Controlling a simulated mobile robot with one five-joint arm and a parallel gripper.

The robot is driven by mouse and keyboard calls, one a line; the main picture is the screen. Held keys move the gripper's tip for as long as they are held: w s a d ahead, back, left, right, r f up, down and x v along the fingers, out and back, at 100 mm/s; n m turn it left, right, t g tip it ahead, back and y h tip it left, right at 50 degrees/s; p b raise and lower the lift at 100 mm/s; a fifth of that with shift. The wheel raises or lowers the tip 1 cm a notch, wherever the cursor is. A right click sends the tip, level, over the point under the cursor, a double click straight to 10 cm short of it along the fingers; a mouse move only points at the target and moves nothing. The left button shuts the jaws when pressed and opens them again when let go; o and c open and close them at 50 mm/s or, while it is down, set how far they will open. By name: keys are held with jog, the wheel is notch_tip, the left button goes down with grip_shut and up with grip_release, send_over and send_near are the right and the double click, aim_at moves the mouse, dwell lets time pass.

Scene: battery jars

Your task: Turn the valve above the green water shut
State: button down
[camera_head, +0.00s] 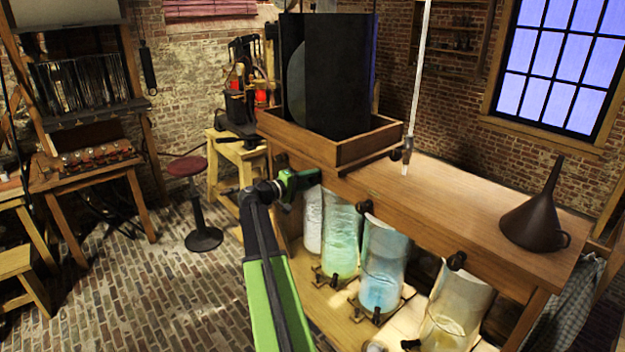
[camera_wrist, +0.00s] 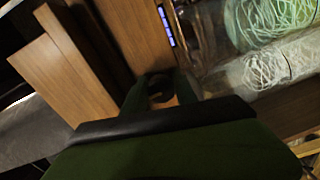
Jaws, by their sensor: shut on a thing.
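The jar of green water (camera_head: 341,240) stands second from the far end of the row under the wooden bench, and a greenish jar (camera_wrist: 262,18) shows at the upper right in the wrist view. My gripper (camera_head: 312,178) reaches the bench front just above and left of this jar. In the wrist view, my gripper (camera_wrist: 160,92) has its green fingers closed around a small dark round part, which looks like the valve (camera_wrist: 160,86). The fingers hide most of it, so its turn angle cannot be told.
A paler jar (camera_head: 313,220) stands on the far side, with a blue-water jar (camera_head: 382,270) and a yellowish jar (camera_head: 455,310) nearer. Dark valves (camera_head: 365,207) (camera_head: 457,261) sit along the bench front. A funnel (camera_head: 535,220) stands on the bench top. Brick floor at left is open.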

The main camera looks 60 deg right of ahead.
jog(key=c, duration=1)
grip_release()
jog(key=shift+w, duration=0.1)
jog(key=shift+w+a, duration=0.1)
jog(key=shift+a, duration=0.35)
jog(key=v, duration=0.7)
jog(key=shift+p, duration=0.3)
